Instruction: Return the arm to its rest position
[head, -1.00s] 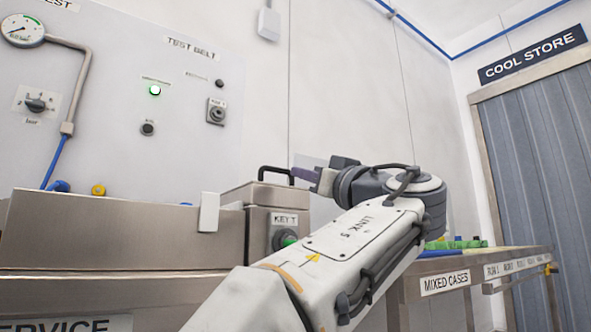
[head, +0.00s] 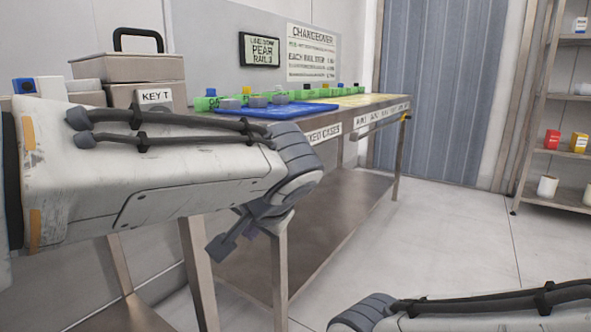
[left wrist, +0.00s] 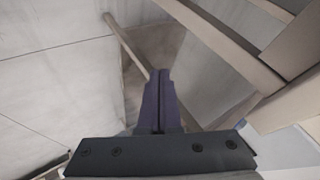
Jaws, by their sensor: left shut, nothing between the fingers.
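My left arm crosses the head view from the left, with its wrist bent down. My left gripper (head: 222,248) hangs in front of the workbench, below the tabletop's level, and points down and to the left. In the left wrist view its two purple fingers (left wrist: 161,100) lie together, shut with nothing between them. Beyond them are the floor and metal bench legs, and the fingers appear clear of them. Part of my right arm shows at the bottom right of the head view; its gripper is out of the picture.
The steel workbench (head: 330,222) stands behind my left arm, carrying a blue tray (head: 290,111) and green holders. A steel box with a black handle (head: 130,68) is at the left. A shelf rack (head: 560,105) stands at the right. The floor (head: 440,240) between is clear.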

